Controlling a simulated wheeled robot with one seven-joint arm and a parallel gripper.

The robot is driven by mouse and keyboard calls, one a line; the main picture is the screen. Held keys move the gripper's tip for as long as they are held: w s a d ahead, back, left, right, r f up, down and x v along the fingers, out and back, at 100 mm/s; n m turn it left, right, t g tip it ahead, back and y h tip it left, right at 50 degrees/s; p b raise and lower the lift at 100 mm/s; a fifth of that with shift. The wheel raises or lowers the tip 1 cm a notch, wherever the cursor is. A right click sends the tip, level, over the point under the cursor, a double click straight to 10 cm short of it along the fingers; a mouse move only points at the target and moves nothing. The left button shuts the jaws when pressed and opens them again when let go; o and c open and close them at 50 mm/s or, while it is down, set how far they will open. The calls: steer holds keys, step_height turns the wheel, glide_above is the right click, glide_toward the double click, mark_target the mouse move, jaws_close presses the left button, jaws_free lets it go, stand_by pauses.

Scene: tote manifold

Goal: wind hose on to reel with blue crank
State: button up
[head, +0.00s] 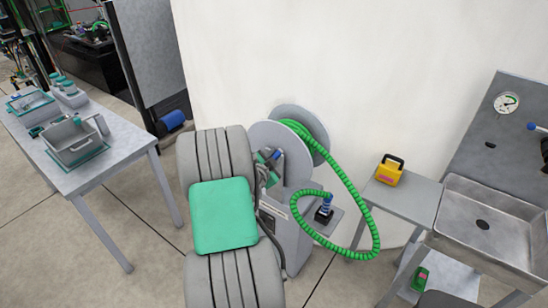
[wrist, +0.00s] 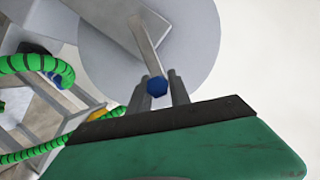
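The hose reel (head: 314,128) has grey discs and stands against the white wall; its disc (wrist: 195,40) fills the upper middle of the wrist view. A metal crank arm (wrist: 147,42) on it ends in a blue knob (wrist: 156,86). My gripper (wrist: 162,84) has a finger on each side of this knob, with no clear gap seen. In the head view my gripper (head: 270,158) is partly hidden by my arm. The green ribbed hose (head: 352,188) hangs from the reel, loops low and ends at a blue fitting (head: 327,203) on a small black base.
A small grey table (head: 408,196) with a yellow box (head: 389,171) stands right of the reel. A sink (head: 485,222) with a gauge (head: 506,102) is at the far right. A table (head: 118,150) with totes is at left. Open floor lies between it and my arm.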

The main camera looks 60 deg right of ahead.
jaws_close()
stand_by(0.9)
